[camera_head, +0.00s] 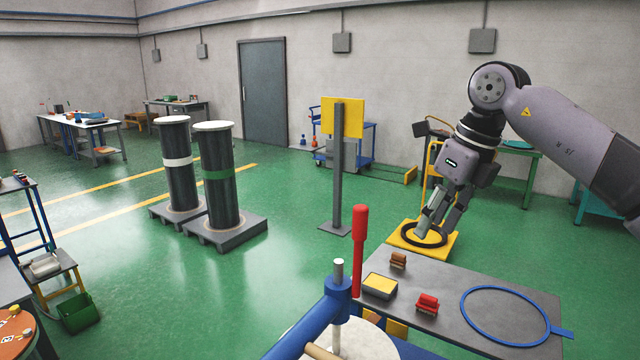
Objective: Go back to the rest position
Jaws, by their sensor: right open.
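My right arm comes in from the right edge. Its gripper (432,228) points down and is open, with its fingertips seen against a black ring (408,241) on a yellow plate (450,250). I cannot tell whether the fingers touch the ring. Two dark flanged cylinders stand upright on grey pallets at the left centre: one with a white band (174,180) and one with a green band (223,195). My left gripper is not in view.
A grey table (455,325) at the front right holds a blue ring (465,310), a yellow-topped box (380,286), a red block (427,304) and a brown block (398,260). A red-handled blue fixture (343,290) stands in front. A yellow sign post (337,180) stands mid-floor. The green floor (290,275) between is clear.

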